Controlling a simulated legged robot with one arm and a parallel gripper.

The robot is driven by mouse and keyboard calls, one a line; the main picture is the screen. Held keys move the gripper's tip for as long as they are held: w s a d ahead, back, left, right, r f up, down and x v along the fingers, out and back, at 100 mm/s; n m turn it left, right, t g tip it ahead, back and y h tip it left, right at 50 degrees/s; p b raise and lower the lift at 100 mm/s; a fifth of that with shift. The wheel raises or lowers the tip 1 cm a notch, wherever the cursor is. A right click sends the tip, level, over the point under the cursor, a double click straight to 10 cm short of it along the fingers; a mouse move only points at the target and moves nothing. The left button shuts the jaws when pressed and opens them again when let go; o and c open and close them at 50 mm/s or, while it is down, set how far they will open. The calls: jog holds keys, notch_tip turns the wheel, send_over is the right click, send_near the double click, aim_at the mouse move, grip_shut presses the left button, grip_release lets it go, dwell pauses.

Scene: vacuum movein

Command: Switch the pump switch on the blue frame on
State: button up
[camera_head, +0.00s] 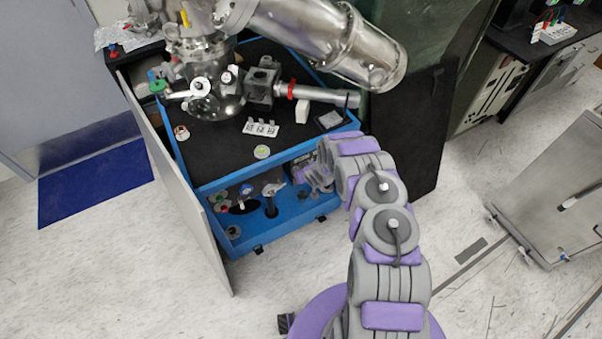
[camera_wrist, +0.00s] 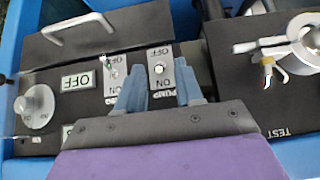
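The blue frame (camera_head: 285,222) stands left of centre in the head view, and my arm reaches into its right side. In the wrist view the pump switch (camera_wrist: 158,68) is a small toggle on a light plate marked OFF and ON, above the word PUMP. The lettering is upside down. My gripper (camera_wrist: 160,80) is open, its two blue-grey fingers pointing at the plate, one on each side of the switch. Contact cannot be told, nor can the toggle's position. In the head view my gripper (camera_head: 312,173) is small, its fingers unclear.
A second OFF/ON switch (camera_wrist: 112,70) sits just left of the left finger. A round knob (camera_wrist: 35,106) is farther left, and a metal valve (camera_wrist: 285,50) is at the right. A large metal chamber (camera_head: 210,85) stands above the frame. An open panel (camera_head: 180,190) hangs at its left.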

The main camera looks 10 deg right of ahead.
jog(key=p+v, duration=0.2)
jog(key=v, duration=1.5)
jog(key=shift+s+d+r, duration=0.1)
jog(key=shift+d+r, duration=0.05)
dwell(0.3)
jog(key=s+d+r+m+g+h, duration=0.1)
jog(key=s+d+r+g+h, duration=0.15)
jog(key=s+r, duration=0.65)
jog(key=s+d+r+m+g+h, duration=0.2)
jog(key=d+r, duration=0.2)
jog(key=r, duration=1.1)
jog(key=s+a+r+g, duration=0.1)
jog(key=s+a+r, duration=0.2)
jog(key=s, duration=0.7)
jog(key=s+a+r+g+y, duration=0.1)
jog(key=s+a+r+g, duration=0.1)
jog(key=s+r, duration=0.5)
jog(key=s+a+r+g+y, duration=0.1)
jog(key=s+a+r, duration=0.4)
jog(key=s, duration=0.9)
jog(key=shift+s+m+g, duration=0.3)
jog(key=shift+s+g, duration=0.05)
